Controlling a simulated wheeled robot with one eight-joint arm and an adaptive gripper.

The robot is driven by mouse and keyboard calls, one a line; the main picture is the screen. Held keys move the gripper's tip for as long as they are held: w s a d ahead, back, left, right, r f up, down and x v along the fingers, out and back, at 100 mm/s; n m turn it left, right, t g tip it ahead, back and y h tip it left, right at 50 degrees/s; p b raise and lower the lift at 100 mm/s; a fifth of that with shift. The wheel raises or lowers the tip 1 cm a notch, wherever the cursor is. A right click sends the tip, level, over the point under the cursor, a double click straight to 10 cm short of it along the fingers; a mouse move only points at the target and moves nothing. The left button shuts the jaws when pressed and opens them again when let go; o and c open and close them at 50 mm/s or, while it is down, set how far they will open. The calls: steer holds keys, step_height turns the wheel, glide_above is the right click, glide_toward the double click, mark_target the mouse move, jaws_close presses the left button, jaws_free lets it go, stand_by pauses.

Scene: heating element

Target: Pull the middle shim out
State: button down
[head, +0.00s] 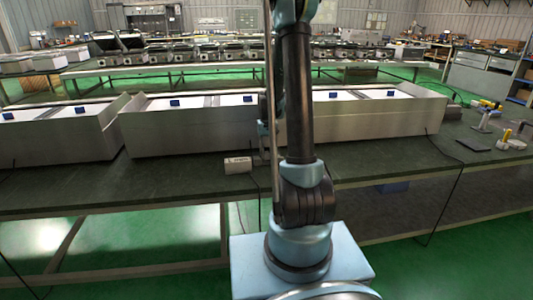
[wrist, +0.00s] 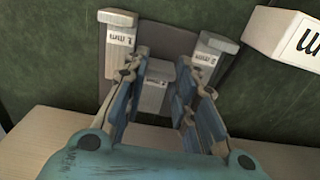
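In the wrist view, three pale grey shims stand in a dark grey holder (wrist: 181,36). The left shim (wrist: 115,55) and right shim (wrist: 207,57) are taller and have labelled tops. The middle shim (wrist: 154,88) sits lower between them, with a small label on its top. My gripper (wrist: 161,66) is open, its two blue-padded fingers on either side of the middle shim. Whether the pads touch it cannot be told. The shim's lower part is partly hidden by the fingers. In the head view, my arm hides the holder and most of the gripper.
A white labelled block (wrist: 284,34) lies right of the holder. Long metal trays (head: 200,132) stand on the dark green bench (head: 100,186). A small labelled item (head: 238,165) is near the front edge. Tools (head: 486,122) lie at the right end.

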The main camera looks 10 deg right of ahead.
steer(key=shift+s, duration=2.45)
steer(key=c, duration=1.3)
jaws_free()
steer(key=shift+r, duration=0.1)
steer(key=shift+r, duration=3.8)
